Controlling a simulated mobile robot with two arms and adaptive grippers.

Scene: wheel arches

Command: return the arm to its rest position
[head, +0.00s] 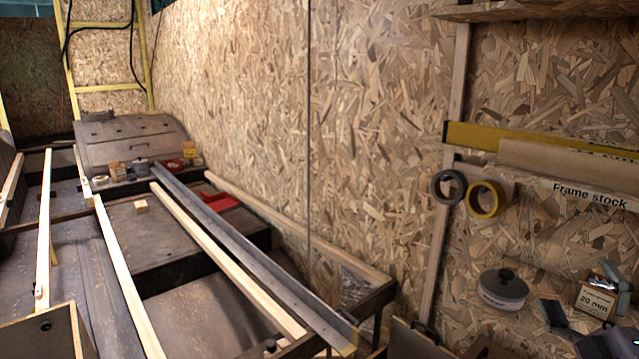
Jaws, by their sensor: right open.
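My right gripper (586,331) shows at the bottom right corner, cut off by the picture's lower edge. Its two dark fingers stand apart with nothing visible between them. A small box marked "20 mm" (597,301) appears just above and behind the fingers. A round grey tin with a black knob (503,288) is to the left of them. Most of my right arm is out of view. My left gripper is not in view.
Long wooden strips (228,258) and a dark metal bar (245,247) cross the frame at left.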

